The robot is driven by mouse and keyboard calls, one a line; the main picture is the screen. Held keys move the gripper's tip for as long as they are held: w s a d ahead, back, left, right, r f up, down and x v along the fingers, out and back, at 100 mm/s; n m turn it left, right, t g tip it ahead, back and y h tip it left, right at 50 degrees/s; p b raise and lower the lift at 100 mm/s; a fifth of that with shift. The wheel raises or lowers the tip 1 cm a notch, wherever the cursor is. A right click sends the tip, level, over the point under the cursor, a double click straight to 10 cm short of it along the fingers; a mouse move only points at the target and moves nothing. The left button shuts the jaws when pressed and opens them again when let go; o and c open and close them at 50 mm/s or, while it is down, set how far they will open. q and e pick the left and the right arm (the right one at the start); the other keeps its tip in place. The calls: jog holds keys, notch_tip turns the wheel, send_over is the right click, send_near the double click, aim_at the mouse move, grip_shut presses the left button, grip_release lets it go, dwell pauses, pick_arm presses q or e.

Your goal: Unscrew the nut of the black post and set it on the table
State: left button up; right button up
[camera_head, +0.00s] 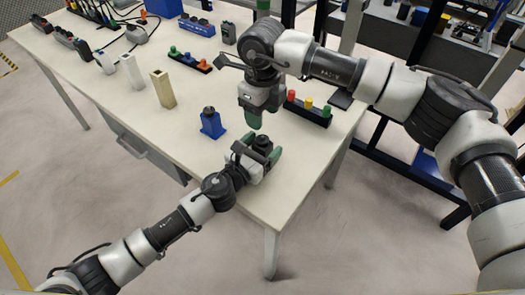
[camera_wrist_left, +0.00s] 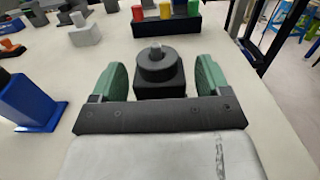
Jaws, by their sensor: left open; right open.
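The black post (camera_head: 263,142) stands near the table's front right corner. In the left wrist view it shows a square black base (camera_wrist_left: 160,88), a round black nut (camera_wrist_left: 157,66) and a grey stub on top. My left gripper (camera_head: 263,152) is open, with its green fingers on either side of the base. In the wrist view a small gap shows on both sides, so it is around the post without a clear grip. My right gripper (camera_head: 257,118) is open and empty, fingers pointing down, just behind and above the post in the head view.
A blue post (camera_head: 211,124) with a dark top stands left of the black post. A black rack (camera_head: 310,112) with red, yellow and green pieces stands to the right. White (camera_head: 130,72) and beige (camera_head: 162,90) blocks are farther left. The table's front left is clear.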

aim_at(262, 137)
pick_arm(q)
jog(key=shift+c, duration=0.2)
grip_shut()
pick_arm(e)
jog(key=m, duration=0.5)
jog(key=shift+m, duration=0.4)
jog(key=m, duration=0.4)
jog(key=shift+r+m, duration=0.1)
jog(key=shift+m, duration=0.2)
jog(key=m, duration=0.6)
jog(key=shift+r, duration=0.1)
jog(key=m, duration=0.5)
jog(key=shift+m, duration=0.3)
jog(key=shift+f+m, duration=0.3)
jog(key=shift+f, duration=3.65)
